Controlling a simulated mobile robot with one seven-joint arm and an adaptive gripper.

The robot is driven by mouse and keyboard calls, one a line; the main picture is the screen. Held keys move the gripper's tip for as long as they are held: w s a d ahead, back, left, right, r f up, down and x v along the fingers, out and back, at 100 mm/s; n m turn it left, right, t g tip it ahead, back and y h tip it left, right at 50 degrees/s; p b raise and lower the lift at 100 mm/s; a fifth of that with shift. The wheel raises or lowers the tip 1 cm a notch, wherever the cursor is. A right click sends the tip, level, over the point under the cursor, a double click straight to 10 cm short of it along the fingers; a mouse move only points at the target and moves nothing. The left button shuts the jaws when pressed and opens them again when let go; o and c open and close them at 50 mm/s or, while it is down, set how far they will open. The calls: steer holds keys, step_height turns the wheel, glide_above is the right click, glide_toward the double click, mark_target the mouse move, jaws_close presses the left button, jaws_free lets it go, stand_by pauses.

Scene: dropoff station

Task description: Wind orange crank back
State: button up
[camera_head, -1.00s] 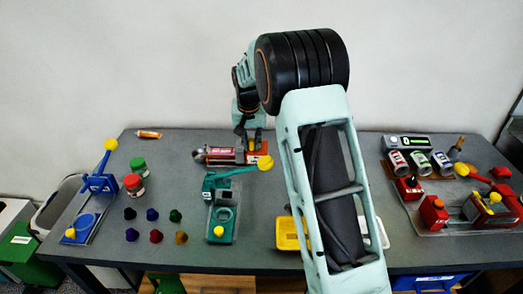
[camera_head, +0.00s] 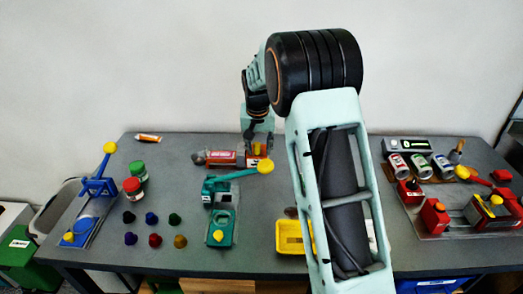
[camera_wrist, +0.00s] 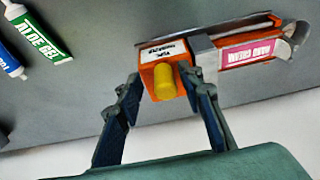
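The orange crank device (camera_head: 254,159) lies near the back middle of the table in the head view, with a red hand cream tube (camera_head: 222,158) at its left. In the wrist view, its orange block (camera_wrist: 151,80) carries a white label and a yellow knob (camera_wrist: 164,83) facing me. In the head view my gripper (camera_head: 257,140) stands behind the device.
A green lever device (camera_head: 222,220) stands just in front. Red and green jars (camera_head: 133,189) and a blue lever stand (camera_head: 99,186) are at left. A yellow tray (camera_head: 290,238) is partly behind my arm. Cans (camera_head: 420,165) and red devices (camera_head: 435,217) fill the right.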

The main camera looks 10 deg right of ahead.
steer(key=shift+a+r+p, duration=0.1)
steer(key=shift+r+p, duration=1.95)
steer(key=shift+r, duration=1)
